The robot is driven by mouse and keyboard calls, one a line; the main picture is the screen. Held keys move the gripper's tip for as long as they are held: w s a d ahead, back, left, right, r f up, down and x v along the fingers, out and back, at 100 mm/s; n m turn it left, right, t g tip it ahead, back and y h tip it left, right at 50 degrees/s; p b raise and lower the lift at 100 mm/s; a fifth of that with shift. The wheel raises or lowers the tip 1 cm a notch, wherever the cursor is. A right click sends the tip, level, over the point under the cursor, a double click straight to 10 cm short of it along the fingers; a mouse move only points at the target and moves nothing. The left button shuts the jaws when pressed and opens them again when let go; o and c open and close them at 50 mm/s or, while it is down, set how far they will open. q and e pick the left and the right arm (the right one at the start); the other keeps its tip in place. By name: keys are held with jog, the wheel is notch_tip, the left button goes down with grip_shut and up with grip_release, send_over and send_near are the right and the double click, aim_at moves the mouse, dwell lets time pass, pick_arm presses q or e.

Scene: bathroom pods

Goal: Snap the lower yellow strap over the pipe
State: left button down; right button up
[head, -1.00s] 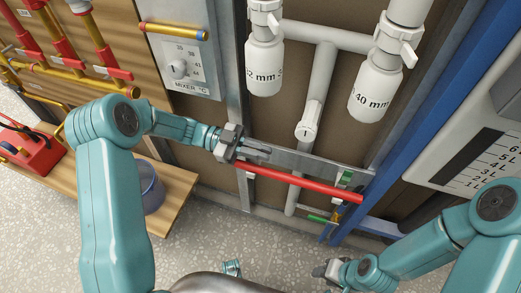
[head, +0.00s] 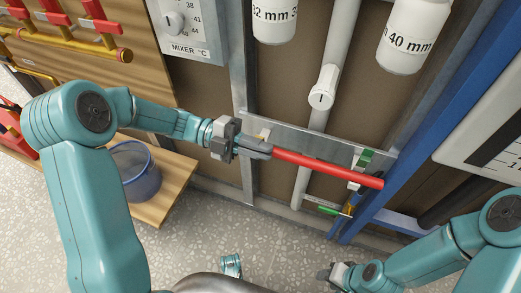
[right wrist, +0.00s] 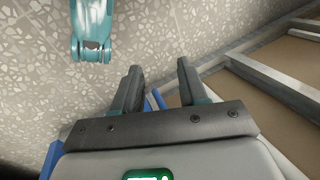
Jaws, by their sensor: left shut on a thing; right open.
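The red pipe (head: 325,168) lies slanted across the lower wall frame in the head view. My left gripper (head: 262,149) is shut on its left end and hides that end. A small yellow piece (head: 349,208) shows below the pipe's right end, apart from the pipe; it is too small to tell whether it is the lower yellow strap. A pale piece (head: 263,134) shows just above my left fingers. My right gripper (head: 332,275) is low in the head view, away from the pipe; in the right wrist view its fingers (right wrist: 160,72) are open and empty.
A green clip (head: 365,158) sits on the metal rail above the pipe's right end. A grey pipe (head: 322,90) runs down behind the rail. A blue post (head: 440,110) stands at right. A bucket (head: 138,170) is on a wooden bench at left. Speckled floor lies open below.

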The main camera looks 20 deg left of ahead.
pick_arm(q)
jog(key=shift+s+f+m+b, duration=0.1)
jog(key=shift+f+m+b, duration=0.35)
jog(key=shift+m+b, duration=0.55)
jog(key=shift+s+f+m+b, duration=0.1)
jog(key=shift+f+m+b, duration=0.35)
jog(key=shift+m+b, duration=0.5)
pick_arm(e)
jog(key=shift+w+d+f, duration=0.15)
jog(key=shift+f, duration=0.6)
jog(key=shift+w+d+f, duration=0.15)
jog(key=shift+w+f, duration=0.05)
jog(key=shift+f, duration=0.6)
jog(key=shift+w+d+f, duration=0.15)
jog(key=shift+f, duration=0.6)
pick_arm(q)
jog(key=c, duration=1.3)
grip_release()
